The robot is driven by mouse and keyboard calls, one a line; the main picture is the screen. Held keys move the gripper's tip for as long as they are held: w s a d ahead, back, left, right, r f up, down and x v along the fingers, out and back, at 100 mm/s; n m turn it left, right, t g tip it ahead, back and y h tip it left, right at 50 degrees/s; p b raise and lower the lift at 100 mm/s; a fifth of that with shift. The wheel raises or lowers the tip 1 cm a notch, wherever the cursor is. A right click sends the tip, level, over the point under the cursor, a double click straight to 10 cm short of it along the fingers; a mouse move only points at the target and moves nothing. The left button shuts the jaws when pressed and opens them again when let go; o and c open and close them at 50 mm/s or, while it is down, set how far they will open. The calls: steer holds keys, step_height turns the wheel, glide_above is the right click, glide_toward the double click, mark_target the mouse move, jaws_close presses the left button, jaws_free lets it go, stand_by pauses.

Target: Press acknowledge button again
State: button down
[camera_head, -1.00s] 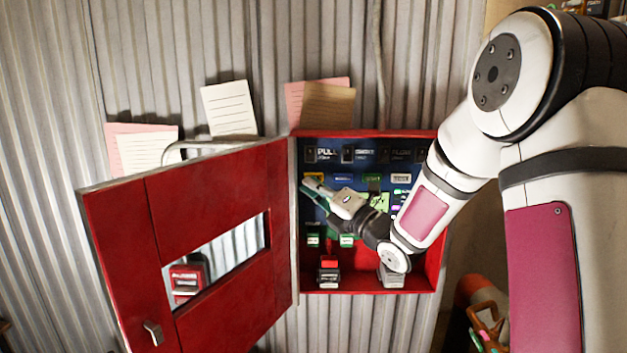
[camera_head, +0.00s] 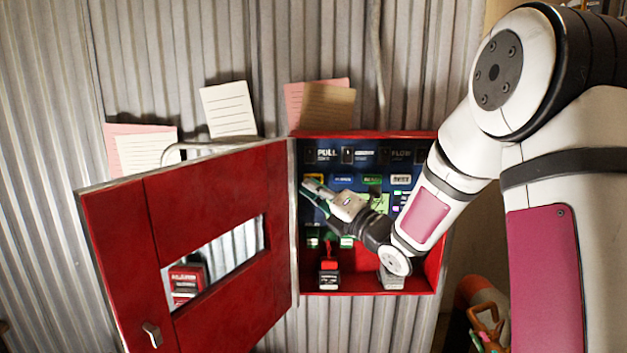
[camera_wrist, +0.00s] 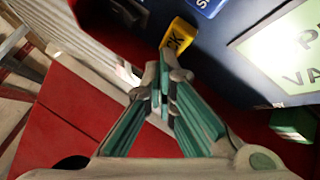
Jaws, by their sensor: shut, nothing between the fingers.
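A yellow label reading "CK" (camera_wrist: 178,37), its start cut off from sight, sits on the dark blue panel in the wrist view. It also shows small in the head view (camera_head: 314,177). My gripper (camera_wrist: 165,62) is shut and empty, with its fingertips just below the yellow label. In the head view my gripper (camera_head: 310,187) reaches into the open red cabinet (camera_head: 366,134) at the panel's left side. I cannot make out the acknowledge button itself or tell whether the fingertips touch it.
The red cabinet door (camera_head: 210,178) hangs open to the left, close to my gripper. A red-topped device (camera_head: 329,277) stands on the cabinet floor. A green-and-white sign (camera_wrist: 290,50) is on the panel. Paper notes (camera_head: 229,110) are on the corrugated wall.

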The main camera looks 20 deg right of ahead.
steer(key=shift+s+a, duration=0.15)
steer(key=shift+s, duration=0.3)
steer(key=shift+s+a+p, duration=0.15)
steer(key=shift+s+a, duration=0.1)
steer(key=shift+s, duration=0.55)
steer(key=shift+s+a+p, duration=0.15)
steer(key=shift+s+a, duration=0.15)
steer(key=shift+s, duration=0.5)
steer(key=shift+s+a+p, duration=0.15)
steer(key=shift+s+a, duration=0.1)
steer(key=shift+s, duration=0.55)
steer(key=s+f+m+g+h, duration=0.2)
steer(key=s+m+g+h, duration=0.2)
steer(key=s+m, duration=1)
steer(key=s+f+m+g+h, duration=0.1)
steer(key=s+m+g+h, duration=0.4)
steer(key=s+m+g, duration=0.4)
steer(key=s+d+m, duration=0.1)
steer(key=s+m, duration=0.5)
steer(key=s, duration=0.3)
steer(key=shift+s+f+m, duration=0.15)
steer(key=shift+f+m, duration=0.15)
steer(key=shift+f, duration=0.1)
